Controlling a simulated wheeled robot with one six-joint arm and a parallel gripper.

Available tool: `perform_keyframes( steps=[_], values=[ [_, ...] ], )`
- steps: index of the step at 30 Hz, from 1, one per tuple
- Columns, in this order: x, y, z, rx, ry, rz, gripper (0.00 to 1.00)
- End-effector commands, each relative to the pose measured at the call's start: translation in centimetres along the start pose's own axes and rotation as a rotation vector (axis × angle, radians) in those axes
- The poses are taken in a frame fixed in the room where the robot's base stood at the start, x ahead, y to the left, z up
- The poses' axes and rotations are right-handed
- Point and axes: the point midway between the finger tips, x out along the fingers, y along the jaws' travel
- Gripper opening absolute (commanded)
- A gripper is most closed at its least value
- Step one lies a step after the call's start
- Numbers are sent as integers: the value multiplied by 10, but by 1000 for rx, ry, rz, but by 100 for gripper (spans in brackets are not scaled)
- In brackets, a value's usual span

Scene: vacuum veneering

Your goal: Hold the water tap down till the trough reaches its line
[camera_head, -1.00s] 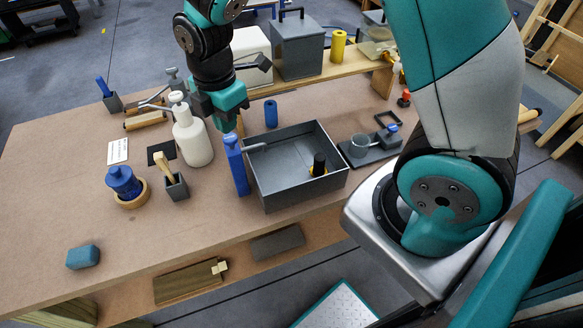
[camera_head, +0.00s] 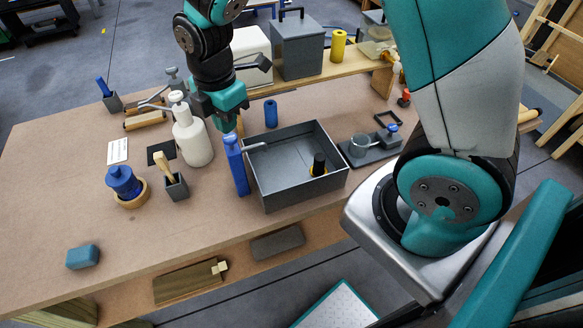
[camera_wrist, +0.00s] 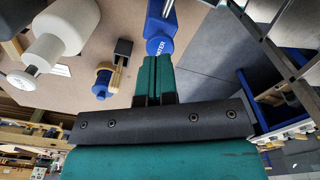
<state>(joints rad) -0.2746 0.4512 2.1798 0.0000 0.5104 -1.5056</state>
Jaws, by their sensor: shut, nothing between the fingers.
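The water tap (camera_head: 237,168) is a blue upright post with a grey spout reaching over the left side of the trough (camera_head: 330,187). The trough is an open grey box holding a black cylinder (camera_head: 318,162) with a yellow part at its base. I cannot make out the water level or the line. My gripper (camera_head: 228,126) is shut and empty, pointing down right at the tap's top. In the wrist view the shut fingers (camera_wrist: 155,62) meet the blue tap head (camera_wrist: 159,44), marked WATER; whether it is pressed down is hidden.
A white bottle (camera_head: 192,140) stands left of the tap, and a blue cylinder (camera_head: 271,113) stands behind it. A grey stand with a clear cup (camera_head: 360,147) is right of the trough. A blue jar (camera_head: 122,181) and blue block (camera_head: 83,256) are at left.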

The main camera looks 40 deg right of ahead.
Motion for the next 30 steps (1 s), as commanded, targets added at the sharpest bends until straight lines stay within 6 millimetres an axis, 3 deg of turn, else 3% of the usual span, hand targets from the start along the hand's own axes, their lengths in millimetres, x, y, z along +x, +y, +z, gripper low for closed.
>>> perform_keyframes(
  steps=[30],
  values=[
    [32, 0, 0, 0, 0, -2, 0]
  ],
)
